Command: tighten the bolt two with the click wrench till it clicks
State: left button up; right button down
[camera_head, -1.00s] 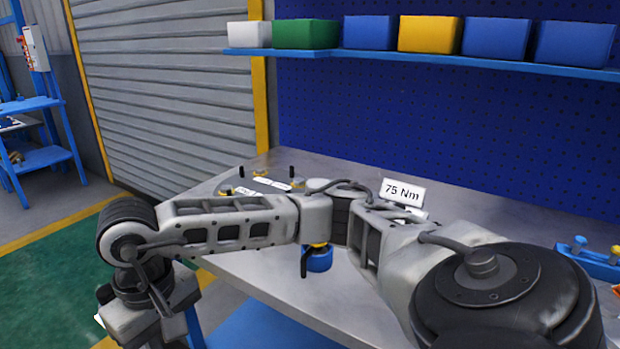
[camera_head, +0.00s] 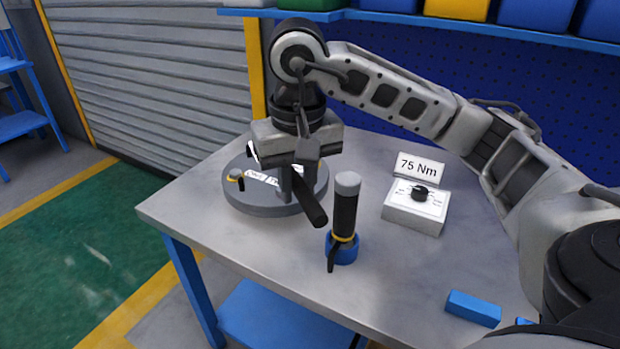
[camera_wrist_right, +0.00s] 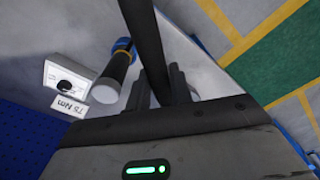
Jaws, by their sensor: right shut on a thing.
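My right gripper (camera_head: 300,183) points down over the right part of a round grey flanged disc (camera_head: 262,208). It is shut on a long dark bar (camera_head: 315,207), which looks like the click wrench. In the right wrist view the bar (camera_wrist_right: 147,45) runs between the fingers (camera_wrist_right: 160,90). The bar's far end is hidden behind the gripper. White labels (camera_head: 262,177) on the disc are partly covered. I cannot tell which bolt is two, or whether the wrench touches one. My left gripper is out of view.
A black-handled tool with a grey top (camera_head: 345,212) stands upright in a blue holder (camera_head: 343,252) near the table's front edge. A white dial box (camera_head: 415,208) with a "75 Nm" sign (camera_head: 419,168) stands to its right. A blue block (camera_head: 473,308) lies front right.

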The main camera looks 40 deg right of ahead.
pick_arm(q)
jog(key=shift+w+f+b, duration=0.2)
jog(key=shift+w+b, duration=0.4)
jog(key=shift+b, duration=0.6)
pick_arm(e)
jog(key=f, duration=0.1)
jog(key=d+f, duration=0.1)
jog(key=f, duration=0.1)
jog(key=shift+s+d+f+m, duration=0.1)
jog(key=shift+s+d+m, duration=0.05)
jog(key=shift+d+m, duration=0.25)
